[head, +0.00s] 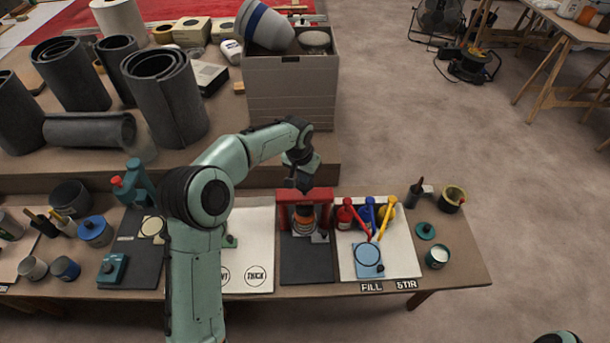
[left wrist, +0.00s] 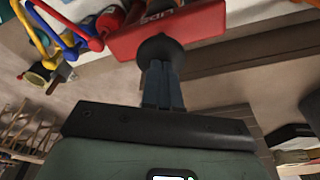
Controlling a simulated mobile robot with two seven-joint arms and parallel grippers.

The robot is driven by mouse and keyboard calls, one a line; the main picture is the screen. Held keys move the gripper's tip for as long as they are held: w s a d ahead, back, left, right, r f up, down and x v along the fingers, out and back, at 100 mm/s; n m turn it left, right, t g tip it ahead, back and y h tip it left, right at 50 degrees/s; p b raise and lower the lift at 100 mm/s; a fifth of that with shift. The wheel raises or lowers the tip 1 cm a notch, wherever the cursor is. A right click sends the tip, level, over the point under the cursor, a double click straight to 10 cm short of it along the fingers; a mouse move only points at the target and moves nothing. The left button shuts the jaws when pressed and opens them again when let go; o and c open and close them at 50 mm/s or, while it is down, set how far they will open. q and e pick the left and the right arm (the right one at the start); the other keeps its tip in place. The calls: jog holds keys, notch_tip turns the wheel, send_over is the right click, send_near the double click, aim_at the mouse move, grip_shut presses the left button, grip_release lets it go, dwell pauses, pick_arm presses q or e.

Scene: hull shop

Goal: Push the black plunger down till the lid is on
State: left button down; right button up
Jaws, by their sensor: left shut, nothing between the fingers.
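A red press frame (head: 283,208) stands on a dark mat (head: 307,264) on the bench in the head view. A can with an orange band (head: 304,224) stands under its crossbar. The black plunger's round knob (left wrist: 160,46) shows in the left wrist view, against the red crossbar (left wrist: 190,27). My left gripper (head: 302,184) is shut and empty, pointing down over the crossbar. In the wrist view its fingers (left wrist: 161,76) end at the knob; whether they touch it I cannot tell. The lid's seating on the can is hidden by the crossbar.
Right of the press, red, blue and yellow bottles (head: 367,215) stand on a white board (head: 403,259) with a light blue square (head: 369,261). A grey crate (head: 290,88) stands behind the press. A teal clamp-like tool (head: 135,185) stands farther left.

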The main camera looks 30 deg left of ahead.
pick_arm(q)
notch_tip(320, 180, up, 8)
jog(key=p, duration=0.3)
jog(key=shift+f, duration=0.15)
pick_arm(e)
jog(key=shift+t, duration=0.3)
jog(key=w+r, duration=0.3)
jog(key=r, duration=0.1)
jog(key=shift+w+r, duration=0.25)
jog(key=shift+w, duration=0.1)
jog(key=shift+s, duration=0.1)
